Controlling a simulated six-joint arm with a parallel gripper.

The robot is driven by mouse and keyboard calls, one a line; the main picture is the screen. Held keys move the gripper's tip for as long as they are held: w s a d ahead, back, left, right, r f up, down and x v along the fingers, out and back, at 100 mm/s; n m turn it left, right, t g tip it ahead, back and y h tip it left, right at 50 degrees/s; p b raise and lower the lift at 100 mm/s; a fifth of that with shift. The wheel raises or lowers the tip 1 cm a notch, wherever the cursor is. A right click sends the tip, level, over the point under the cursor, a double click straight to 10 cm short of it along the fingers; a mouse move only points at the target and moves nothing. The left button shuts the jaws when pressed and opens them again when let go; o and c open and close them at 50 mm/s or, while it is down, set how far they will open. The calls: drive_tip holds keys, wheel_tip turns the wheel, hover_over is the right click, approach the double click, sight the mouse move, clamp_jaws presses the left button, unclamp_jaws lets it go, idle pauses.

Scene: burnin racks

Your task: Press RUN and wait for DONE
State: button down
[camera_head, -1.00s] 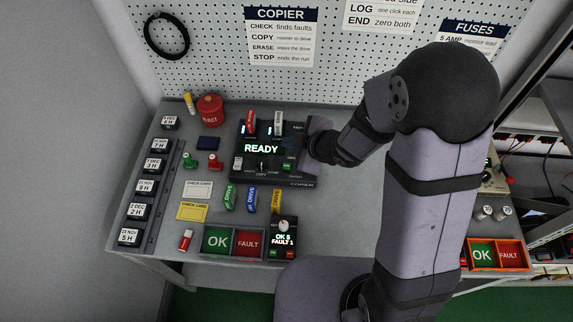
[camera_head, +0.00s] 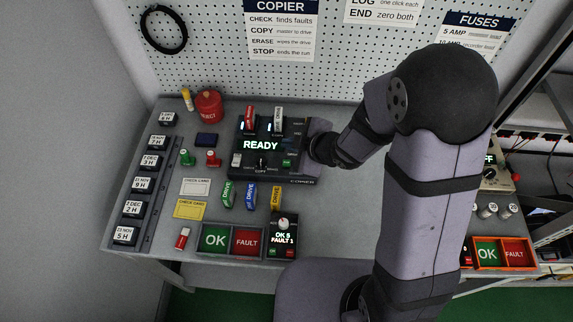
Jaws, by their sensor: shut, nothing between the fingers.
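The black copier (camera_head: 245,168) sits on the bench, and its screen (camera_head: 261,145) reads READY in bright letters. A small green button (camera_head: 287,163) is at its lower right; its label is too small to read. A knob (camera_head: 262,160) sits left of that button. A red drive and a white drive stand in the slots at the copier's back. My gripper (camera_head: 296,143) is over the copier's right side, its fingers shut and empty, just above the green button in the picture. The dark fingertips blend with the copier, so I cannot tell whether they touch it.
A red reject can (camera_head: 208,105) stands at the back left. Dated blocks line a rack (camera_head: 153,195) on the left. Cards and coloured drives lie in front of the copier. OK and FAULT trays (camera_head: 231,255) and a counter box (camera_head: 284,222) reading OK 5, FAULT 1 are at the front edge.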

sight(289, 166)
drive_tip(key=shift+f+b, duration=2.4)
drive_tip(key=shift+f, duration=0.6)
drive_tip(key=shift+f, duration=0.1)
drive_tip(key=shift+f+b, duration=0.3)
drive_tip(key=shift+b, duration=0.1)
drive_tip(key=shift+f+b, duration=0.4)
drive_tip(key=shift+f, duration=0.05)
idle(0.4)
idle(0.3)
drive_tip(key=shift+r+p, duration=0.9)
wheel_tip(289, 166, up, 5)
drive_tip(key=p, duration=0.4)
drive_tip(key=shift+p, duration=0.4)
